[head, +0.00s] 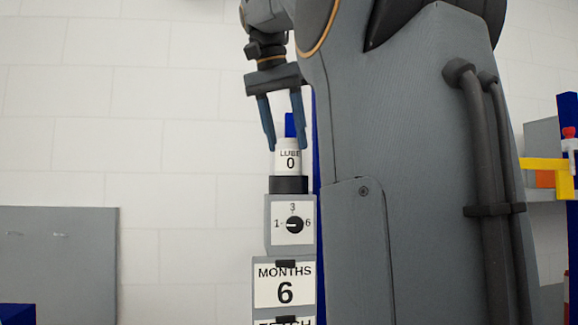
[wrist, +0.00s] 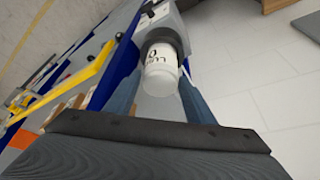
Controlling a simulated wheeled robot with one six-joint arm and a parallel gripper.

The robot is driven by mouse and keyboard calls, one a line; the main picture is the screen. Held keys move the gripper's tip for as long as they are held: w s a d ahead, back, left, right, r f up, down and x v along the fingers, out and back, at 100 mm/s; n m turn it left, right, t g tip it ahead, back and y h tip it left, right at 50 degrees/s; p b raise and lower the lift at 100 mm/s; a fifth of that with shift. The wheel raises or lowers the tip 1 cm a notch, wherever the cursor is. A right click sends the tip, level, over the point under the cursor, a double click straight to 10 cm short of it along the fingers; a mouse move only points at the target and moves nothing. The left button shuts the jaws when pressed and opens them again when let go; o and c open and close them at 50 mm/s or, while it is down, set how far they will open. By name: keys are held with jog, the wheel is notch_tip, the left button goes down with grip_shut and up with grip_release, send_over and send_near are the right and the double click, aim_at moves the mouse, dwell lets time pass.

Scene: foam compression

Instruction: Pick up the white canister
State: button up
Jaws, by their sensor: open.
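The white canister (head: 288,158), labelled "LUBE 0", stands upright in a dark ring on top of a grey device. My gripper (head: 285,148) is open and points down over it. In the head view the fingertips overlap the canister's upper part, one at each side. The wrist view shows the canister (wrist: 160,76) ahead, between the two blue fingers of my gripper (wrist: 158,88). I cannot tell whether either finger touches it. The canister's lower end is hidden in the dark ring.
The grey device (head: 275,243) has a dial marked 1, 3, 6 and a "MONTHS 6" sign below. A blue post stands right behind it. A grey panel (head: 60,265) is at lower left. A shelf with a yellow item (head: 548,170) is at far right.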

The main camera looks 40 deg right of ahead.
aim_at(289, 150)
jog(key=shift+p+x, duration=0.45)
jog(key=shift+x, duration=1.3)
jog(key=c, duration=0.7)
